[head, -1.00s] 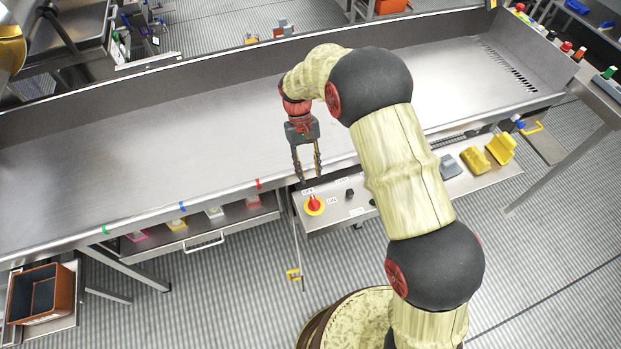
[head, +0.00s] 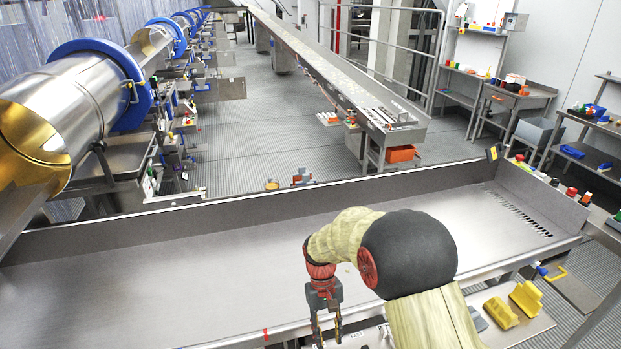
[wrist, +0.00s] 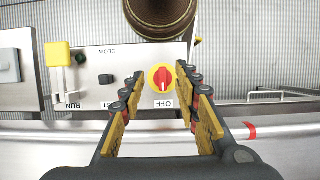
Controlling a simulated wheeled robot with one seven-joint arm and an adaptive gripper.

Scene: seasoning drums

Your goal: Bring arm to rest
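My gripper (head: 327,325) hangs fingers down over the near edge of the long steel trough (head: 180,270) in the head view. Its fingertips reach toward the bottom of the picture. In the wrist view my gripper (wrist: 160,95) has its two fingers spread apart with nothing between them. Just beyond the fingertips is a red rotary knob (wrist: 162,78) on a yellow disc, by the label OFF, on a control panel (wrist: 120,62). The fingers appear apart from the knob. The knob is not visible in the head view now.
The panel also carries a small black knob (wrist: 106,79) and a yellow block (wrist: 58,54). Yellow blocks (head: 500,311) sit on the shelf at the right. A large steel drum (head: 70,110) stands at the left. The trough floor looks empty.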

